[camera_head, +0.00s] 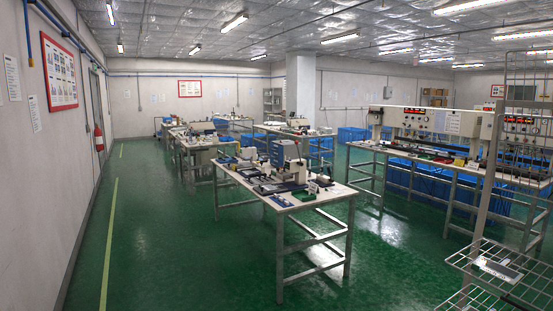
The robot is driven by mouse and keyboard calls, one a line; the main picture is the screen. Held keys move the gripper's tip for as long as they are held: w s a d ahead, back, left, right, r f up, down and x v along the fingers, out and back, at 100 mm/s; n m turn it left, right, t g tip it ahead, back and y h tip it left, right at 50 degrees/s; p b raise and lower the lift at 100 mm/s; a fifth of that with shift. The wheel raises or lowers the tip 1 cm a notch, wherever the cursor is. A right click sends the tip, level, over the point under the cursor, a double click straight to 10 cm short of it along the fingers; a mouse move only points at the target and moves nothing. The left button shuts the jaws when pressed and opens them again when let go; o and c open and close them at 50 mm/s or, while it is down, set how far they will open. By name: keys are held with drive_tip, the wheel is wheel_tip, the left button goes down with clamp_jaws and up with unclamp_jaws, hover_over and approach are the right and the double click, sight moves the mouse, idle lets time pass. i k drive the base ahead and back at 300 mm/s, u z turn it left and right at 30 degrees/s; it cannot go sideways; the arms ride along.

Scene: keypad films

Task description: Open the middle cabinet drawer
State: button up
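No cabinet with a middle drawer can be made out in the head camera view. A small grey shelf unit (272,101) stands far off at the back wall, beside the pillar; it is too small to tell whether it has drawers. My gripper and arm are not in this view.
A workbench (279,207) with tools stands ahead in the middle, with more benches behind it. A long bench (362,147) with blue crates (435,184) below is at right. A wire rack (484,260) is close at right. Green floor (155,250) is clear along the left wall.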

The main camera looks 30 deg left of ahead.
sight(275, 154)
drive_tip(key=u, duration=0.35)
drive_tip(key=i, duration=1.3)
drive_tip(key=u, duration=0.8)
drive_tip(key=i, duration=0.8)
drive_tip(key=u, duration=0.5)
drive_tip(key=i, duration=1.4)
drive_tip(key=u, duration=0.3)
drive_tip(key=i, duration=2.1)
drive_tip(key=z, duration=0.05)
